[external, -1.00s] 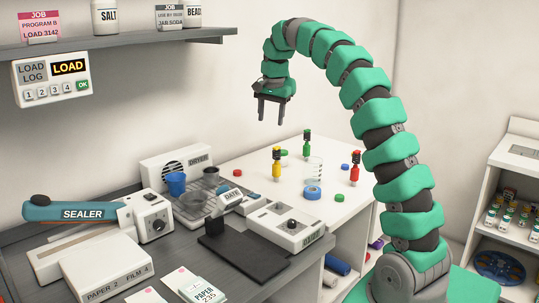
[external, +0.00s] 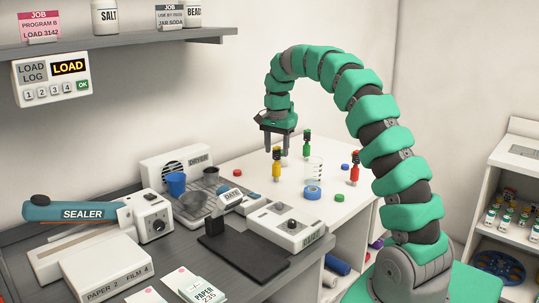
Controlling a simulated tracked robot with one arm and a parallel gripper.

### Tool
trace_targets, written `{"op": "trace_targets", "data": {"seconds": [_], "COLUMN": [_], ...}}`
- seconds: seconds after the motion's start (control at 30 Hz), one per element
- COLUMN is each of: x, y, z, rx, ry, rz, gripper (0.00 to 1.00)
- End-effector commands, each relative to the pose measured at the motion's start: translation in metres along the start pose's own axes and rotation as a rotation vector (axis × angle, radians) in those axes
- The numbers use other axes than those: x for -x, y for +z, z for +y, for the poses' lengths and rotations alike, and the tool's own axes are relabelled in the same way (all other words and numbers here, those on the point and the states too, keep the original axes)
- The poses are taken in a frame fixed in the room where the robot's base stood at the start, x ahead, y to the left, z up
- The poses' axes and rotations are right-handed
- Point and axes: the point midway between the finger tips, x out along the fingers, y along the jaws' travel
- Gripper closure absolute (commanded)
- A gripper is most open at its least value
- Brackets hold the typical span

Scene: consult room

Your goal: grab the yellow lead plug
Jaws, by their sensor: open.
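The yellow lead plug (external: 277,169) stands upright on the white bench top, its dark upper part close to my gripper's fingers. My gripper (external: 277,151) points down with its jaws open, at or just above the top of the yellow plug. Whether the fingers are around the plug or in front of or behind it, I cannot tell from this view. A green plug (external: 307,145) stands behind and to the right. A red plug (external: 355,170) stands farther right.
A clear beaker (external: 315,168), a blue ring (external: 312,193) and small red, blue and green caps lie around the plugs. The dryer (external: 180,158) and a cup rack stand to the left. A boxed device with a knob (external: 290,225) sits in front.

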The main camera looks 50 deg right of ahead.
Motion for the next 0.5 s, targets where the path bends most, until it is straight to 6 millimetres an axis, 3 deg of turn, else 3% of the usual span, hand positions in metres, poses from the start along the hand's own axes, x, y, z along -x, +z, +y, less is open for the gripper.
{"op": "trace_targets", "data": {"seconds": [0.17, 0.5], "x": [-0.011, -0.052], "y": [0.001, 0.004], "z": [0.0, 0.001], "rx": [0.0, 0.0], "ry": [0.0, 0.001], "rz": [0.0, -0.001], "gripper": [0.47, 0.47]}}
